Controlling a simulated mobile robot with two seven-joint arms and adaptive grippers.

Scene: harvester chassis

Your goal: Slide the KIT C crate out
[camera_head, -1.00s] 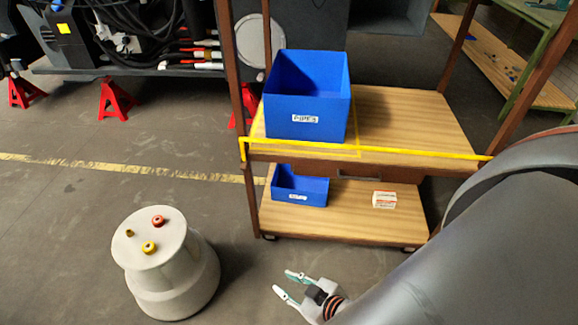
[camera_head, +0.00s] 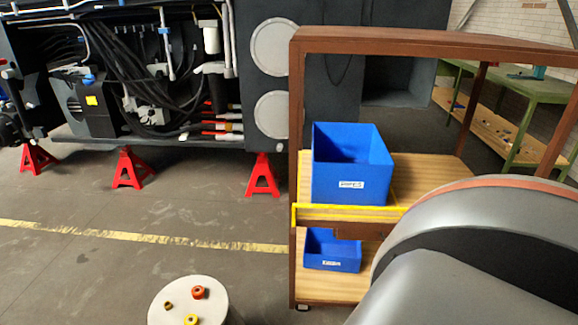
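Two blue crates stand on a brown-framed rack (camera_head: 296,180). The large open-topped blue crate (camera_head: 345,193) sits on the upper wooden shelf, behind a yellow front edge, and looks empty; its white label seems to read PIPES. A smaller blue crate (camera_head: 332,256), with a low cut-out front, sits on the lower shelf; its label is too small to read, so I cannot tell if it is KIT C. My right arm covers the rack's lower right. Neither gripper is in view.
A pale round stool (camera_head: 213,290) with several small rings on top stands at the bottom, left of the rack. Red jack stands (camera_head: 262,178) support the dark chassis (camera_head: 265,100) behind. A green bench (camera_head: 530,90) is at the back right.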

